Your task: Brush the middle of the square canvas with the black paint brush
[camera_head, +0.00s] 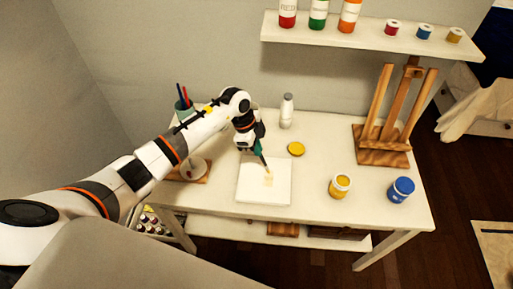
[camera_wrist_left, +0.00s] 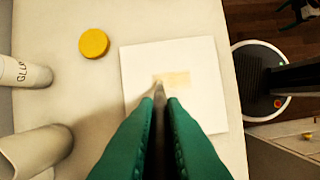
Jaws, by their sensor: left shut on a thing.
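The square white canvas (camera_head: 250,190) lies flat on the white table and also shows in the left wrist view (camera_wrist_left: 200,107). A pale yellow paint mark (camera_head: 268,179) is near its middle, and it shows in the wrist view (camera_wrist_left: 174,79). My left gripper (camera_head: 257,147) is above the canvas's far edge, its green fingers shut on the black paint brush (camera_head: 264,161). The brush points down, its tip at or just above the mark; contact is unclear. In the wrist view the fingers hide most of the brush. A small dark green shape at the upper right may be my right gripper.
An open yellow paint jar (camera_head: 339,186) and a blue jar (camera_head: 402,189) stand right of the canvas. A yellow lid (camera_head: 296,149) and a white bottle (camera_head: 287,111) are behind it. A wooden easel (camera_head: 388,130) stands at the right; a brush cup (camera_head: 184,109) is at the left.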

